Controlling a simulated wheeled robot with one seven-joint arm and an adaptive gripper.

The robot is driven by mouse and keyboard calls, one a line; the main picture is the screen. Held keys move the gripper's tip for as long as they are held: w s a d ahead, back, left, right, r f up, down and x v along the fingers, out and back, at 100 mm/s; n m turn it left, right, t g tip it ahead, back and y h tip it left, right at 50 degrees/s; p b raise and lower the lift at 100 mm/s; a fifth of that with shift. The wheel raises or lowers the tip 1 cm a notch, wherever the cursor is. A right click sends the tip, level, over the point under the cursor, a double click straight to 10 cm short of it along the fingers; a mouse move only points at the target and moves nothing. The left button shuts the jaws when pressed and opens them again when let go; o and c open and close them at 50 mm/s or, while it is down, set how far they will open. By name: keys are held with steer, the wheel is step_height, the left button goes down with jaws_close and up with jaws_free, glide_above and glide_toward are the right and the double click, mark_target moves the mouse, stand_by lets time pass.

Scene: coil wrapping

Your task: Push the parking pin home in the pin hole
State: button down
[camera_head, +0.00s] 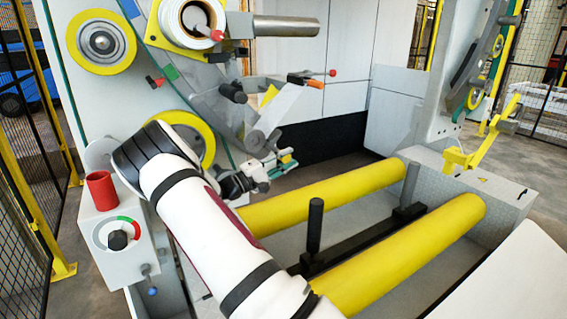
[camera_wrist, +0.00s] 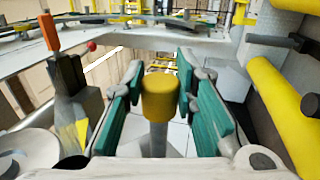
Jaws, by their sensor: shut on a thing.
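My gripper (camera_head: 281,168) is low in front of the grey machine face in the head view, with its teal finger pads showing small. In the wrist view, the pads stand on both sides of a pin with a yellow head (camera_wrist: 161,98) and a grey shank, and the gripper is shut on it. The pin's head lies between the pads, and its shank runs down toward the gripper's body in the picture. In the head view I cannot make out the pin. The pin hole is not identifiable in either view, so I cannot tell how deep the pin sits.
Two yellow rollers (camera_head: 390,255) lie to the right of my arm, with a black post (camera_head: 315,225) between them. An orange-tipped tool (camera_head: 305,80) and a red ball knob (camera_head: 332,72) stand above the gripper. A control box with a red cup (camera_head: 101,190) is at left.

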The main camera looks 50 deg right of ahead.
mark_target(270, 144)
steer(key=shift+w+d+b, duration=0.45)
steer(key=shift+w+b, duration=1.25)
steer(key=shift+w+d+b, duration=0.4)
steer(key=shift+w+b, duration=1.25)
steer(key=shift+w+d+b, duration=0.45)
steer(key=shift+w+b, duration=1.25)
steer(key=shift+w+r, duration=0.15)
steer(key=shift+d+r+b, duration=0.1)
steer(key=shift+d+b, duration=0.05)
steer(key=shift+b, duration=0.2)
